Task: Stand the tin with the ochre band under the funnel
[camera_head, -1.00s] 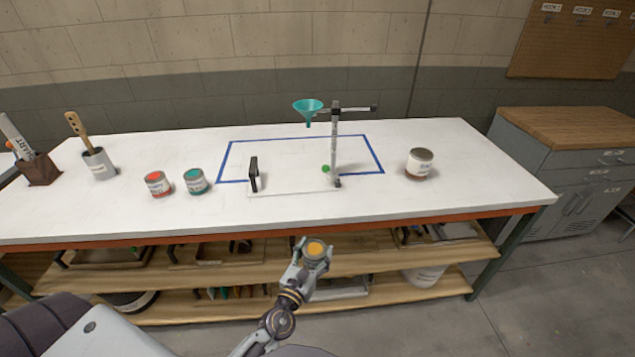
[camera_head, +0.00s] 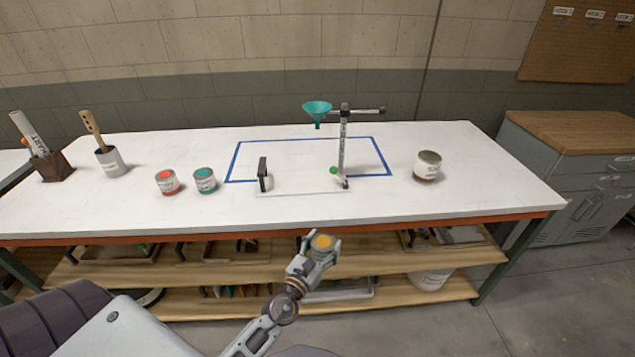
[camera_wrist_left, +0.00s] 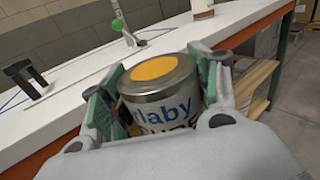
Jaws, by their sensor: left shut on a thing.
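The tin with the ochre top (camera_head: 323,242) is held in my left gripper (camera_head: 318,250), in front of the table's front edge and below the tabletop in the head view. In the left wrist view the tin (camera_wrist_left: 160,85) is upright or slightly tilted between both fingers, with "laby" lettering on its label. The left gripper (camera_wrist_left: 158,95) is shut on it. The right gripper is in neither view.
A black upright piece (camera_head: 264,175) stands on a pale plate left of the stand. A brush cup (camera_head: 110,162) is at the left.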

